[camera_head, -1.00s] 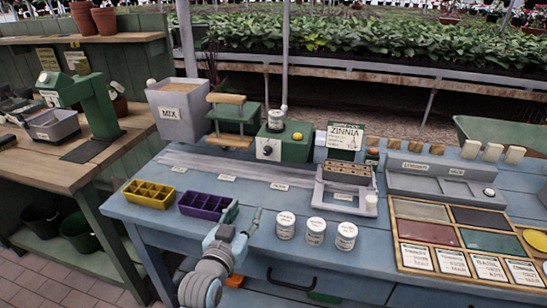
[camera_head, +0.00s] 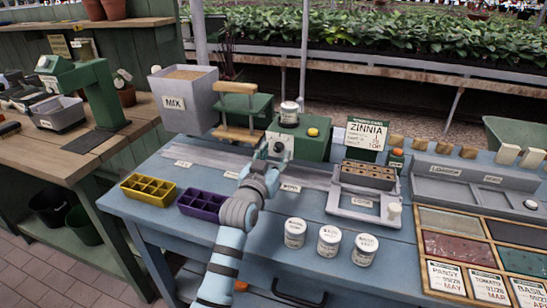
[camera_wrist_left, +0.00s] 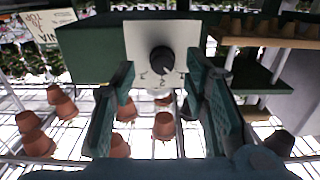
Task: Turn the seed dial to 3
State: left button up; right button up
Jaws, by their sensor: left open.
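The seed dial is a round black knob (camera_wrist_left: 161,60) on a white plate on the front of a green box (camera_head: 313,146). In the head view my left gripper (camera_head: 268,152) is right in front of the box and partly covers the dial. In the left wrist view the two green-padded fingers (camera_wrist_left: 160,82) are open, with the knob between and just beyond their tips. I see no contact with the knob. Small marks show on the plate around the knob, too small to read surely. My right gripper is in neither view.
Several white jars (camera_head: 329,241) stand near the table's front edge. A ZINNIA sign (camera_head: 367,133) stands to the right.

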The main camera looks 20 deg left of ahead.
pick_arm(q)
jog(key=shift+w+f, duration=0.1)
jog(key=shift+w, duration=0.55)
jog(key=shift+w+a, duration=0.1)
jog(key=shift+w, duration=0.05)
